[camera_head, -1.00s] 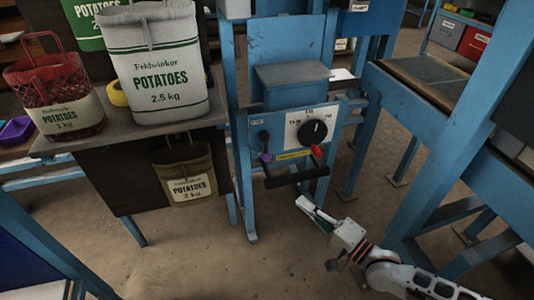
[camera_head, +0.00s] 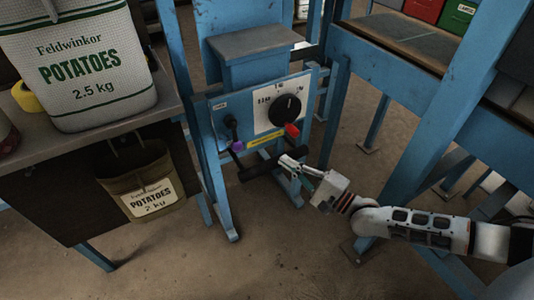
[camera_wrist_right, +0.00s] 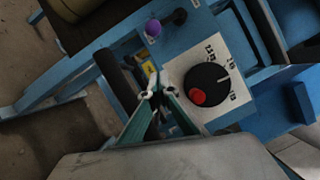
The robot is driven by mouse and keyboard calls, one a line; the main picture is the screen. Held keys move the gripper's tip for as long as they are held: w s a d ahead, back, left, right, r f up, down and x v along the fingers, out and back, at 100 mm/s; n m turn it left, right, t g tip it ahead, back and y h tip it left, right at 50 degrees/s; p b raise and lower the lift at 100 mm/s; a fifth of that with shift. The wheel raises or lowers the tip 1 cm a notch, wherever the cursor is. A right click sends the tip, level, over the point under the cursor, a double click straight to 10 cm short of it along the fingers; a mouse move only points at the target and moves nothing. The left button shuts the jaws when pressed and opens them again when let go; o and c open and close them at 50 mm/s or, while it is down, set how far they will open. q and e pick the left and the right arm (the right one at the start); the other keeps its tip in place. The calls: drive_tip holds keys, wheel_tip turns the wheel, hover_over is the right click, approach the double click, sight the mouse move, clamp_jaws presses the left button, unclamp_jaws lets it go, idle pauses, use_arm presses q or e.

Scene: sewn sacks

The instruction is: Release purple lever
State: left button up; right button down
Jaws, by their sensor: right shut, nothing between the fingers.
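The purple-tipped lever (camera_head: 237,146) sits at the left of the blue control panel, its knob hanging below a black pivot. In the right wrist view the purple knob (camera_wrist_right: 153,27) shows near the top, beyond the fingertips. My right gripper (camera_head: 285,162) is shut and empty, in front of the panel's lower edge, to the right of and below the lever. It appears close to the black bar (camera_head: 258,168); contact cannot be told. In the wrist view its fingertips (camera_wrist_right: 156,92) lie between the bar and the dial, apart from the knob. My left gripper is not in view.
A black dial (camera_head: 286,108) with a red tip (camera_head: 292,130) is right of the lever. A table (camera_head: 90,127) holds a large potato sack (camera_head: 80,70); another sack (camera_head: 147,190) hangs from its side. Blue frame posts stand right of the panel. Open floor lies in front.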

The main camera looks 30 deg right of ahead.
sight(234, 135)
drive_tip(key=b+x, duration=0.1)
drive_tip(key=x, duration=0.7)
drive_tip(key=shift+w+a+f+b, duration=0.1)
drive_tip(key=shift+w+a+b, duration=0.1)
drive_tip(key=shift+w+b, duration=0.15)
drive_tip(key=a, duration=0.1)
drive_tip(key=a+r, duration=0.1)
drive_tip(key=shift+w+a+r, duration=0.1)
drive_tip(key=shift+a+r, duration=0.15)
drive_tip(key=shift+a, duration=0.05)
drive_tip(key=shift+a+r, duration=0.15)
drive_tip(key=shift+a, duration=0.4)
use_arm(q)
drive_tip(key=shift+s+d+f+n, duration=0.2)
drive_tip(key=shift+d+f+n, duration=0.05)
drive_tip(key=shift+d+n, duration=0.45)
use_arm(e)
drive_tip(key=shift+a, duration=0.15)
drive_tip(key=shift+s, duration=0.25)
